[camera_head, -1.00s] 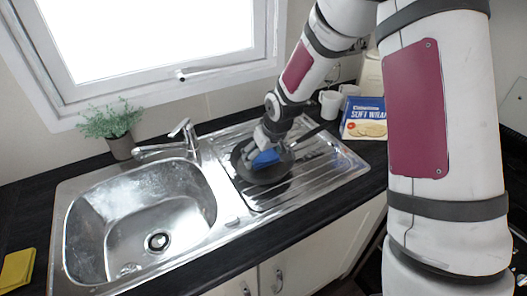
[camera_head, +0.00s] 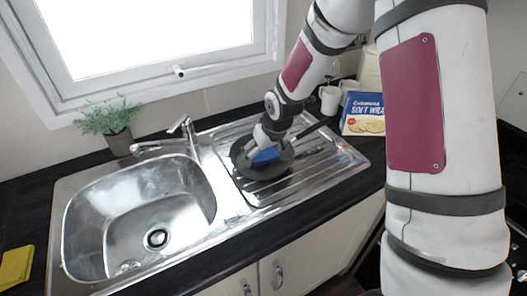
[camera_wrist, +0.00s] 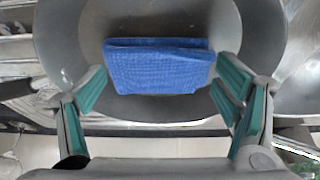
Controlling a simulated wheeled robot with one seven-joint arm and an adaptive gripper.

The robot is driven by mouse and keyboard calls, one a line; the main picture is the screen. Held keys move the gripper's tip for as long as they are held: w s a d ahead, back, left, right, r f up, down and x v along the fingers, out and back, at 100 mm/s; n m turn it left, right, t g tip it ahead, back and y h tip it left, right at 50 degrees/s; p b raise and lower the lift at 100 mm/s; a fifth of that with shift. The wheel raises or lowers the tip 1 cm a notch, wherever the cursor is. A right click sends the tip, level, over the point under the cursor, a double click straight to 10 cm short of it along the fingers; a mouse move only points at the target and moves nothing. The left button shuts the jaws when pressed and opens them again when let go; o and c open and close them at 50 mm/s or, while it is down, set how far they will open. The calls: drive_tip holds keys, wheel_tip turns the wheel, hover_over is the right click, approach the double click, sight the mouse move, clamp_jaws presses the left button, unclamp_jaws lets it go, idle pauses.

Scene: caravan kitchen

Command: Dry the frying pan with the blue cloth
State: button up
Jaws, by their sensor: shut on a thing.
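The dark frying pan (camera_head: 281,168) lies on the ridged drainer to the right of the sink bowl, its handle pointing to the back right. My gripper (camera_head: 262,148) is down over the pan. It is shut on the blue cloth (camera_head: 266,157). In the wrist view the folded blue cloth (camera_wrist: 160,68) lies between the teal-padded fingers of my gripper (camera_wrist: 160,88), over the inside of the frying pan (camera_wrist: 150,108). The cloth looks to be at the pan's surface, but I cannot tell how firmly it touches.
The steel sink (camera_head: 150,215) with its tap (camera_head: 185,130) is on the left. A yellow cloth (camera_head: 16,268) lies at the left. The drainer's right end is clear.

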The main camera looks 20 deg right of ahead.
drive_tip(key=shift+f, duration=0.45)
drive_tip(key=shift+d+r, duration=0.1)
drive_tip(key=shift+d, duration=0.1)
drive_tip(key=shift+w+d, duration=0.15)
drive_tip(key=shift+d, duration=0.45)
drive_tip(key=shift+w+a, duration=0.1)
drive_tip(key=shift+w+a+b, duration=0.35)
drive_tip(key=shift+w+a, duration=0.1)
drive_tip(key=shift+w, duration=0.1)
drive_tip(key=shift+s+a, duration=0.25)
drive_tip(key=shift+a, duration=0.55)
drive_tip(key=shift+s, duration=0.15)
